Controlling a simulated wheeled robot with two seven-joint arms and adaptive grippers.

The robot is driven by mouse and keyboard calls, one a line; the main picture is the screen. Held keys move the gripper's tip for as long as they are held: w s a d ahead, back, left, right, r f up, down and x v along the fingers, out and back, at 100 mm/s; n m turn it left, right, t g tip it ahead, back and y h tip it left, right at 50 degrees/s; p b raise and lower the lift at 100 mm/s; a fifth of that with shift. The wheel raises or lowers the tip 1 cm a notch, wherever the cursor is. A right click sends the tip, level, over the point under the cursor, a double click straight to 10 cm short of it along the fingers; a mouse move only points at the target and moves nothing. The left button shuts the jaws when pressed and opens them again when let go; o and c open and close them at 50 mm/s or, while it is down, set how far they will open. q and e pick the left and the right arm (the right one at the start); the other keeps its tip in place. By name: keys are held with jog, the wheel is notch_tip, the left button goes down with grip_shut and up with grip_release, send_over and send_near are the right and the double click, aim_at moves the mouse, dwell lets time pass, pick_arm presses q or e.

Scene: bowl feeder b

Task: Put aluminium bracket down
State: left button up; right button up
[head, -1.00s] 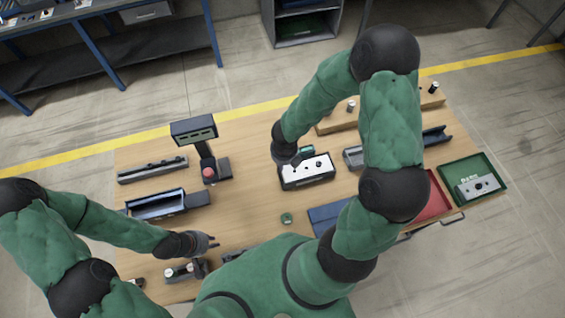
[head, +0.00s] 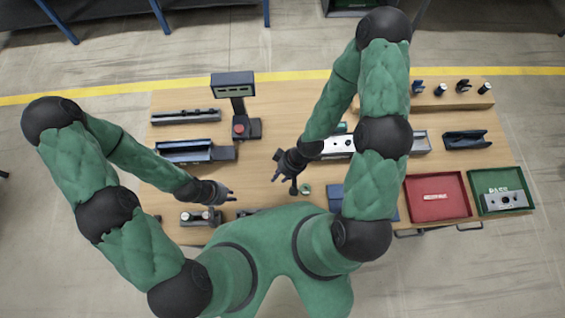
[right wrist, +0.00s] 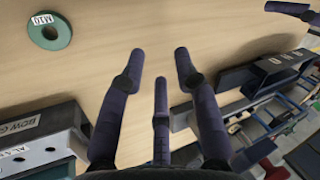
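A light metal plate with dark holes lies in the green PASS tray (head: 491,181); this bracket-like plate (head: 505,200) is at the far right in the head view. A second pale plate (head: 338,144) sits in a dark holder at mid-table, partly hidden by my right arm. I cannot tell which one is the aluminium bracket. My right gripper (head: 282,177) is left of the holder, above the table, empty. In the right wrist view its fingers (right wrist: 160,85) are spread with bare wood between them. My left gripper (head: 232,195) is above the table at left, fingers apart and empty.
A green ring (head: 305,189) lies near my right gripper. A red tray (head: 437,197) stands left of the green one. A post with a display (head: 233,86) and red button, dark channels (head: 187,117) and a wooden rack (head: 440,98) stand farther back.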

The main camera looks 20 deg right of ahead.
jog(key=m, duration=0.2)
jog(key=s+f+m, duration=0.1)
jog(key=m, duration=0.1)
jog(key=f+m, duration=0.1)
jog(key=m, duration=0.1)
jog(key=shift+s+d+f+h, duration=0.15)
jog(key=shift+s+d+h, duration=0.05)
jog(key=shift+s+h, duration=0.1)
jog(key=shift+w, duration=0.1)
dwell(1.2)
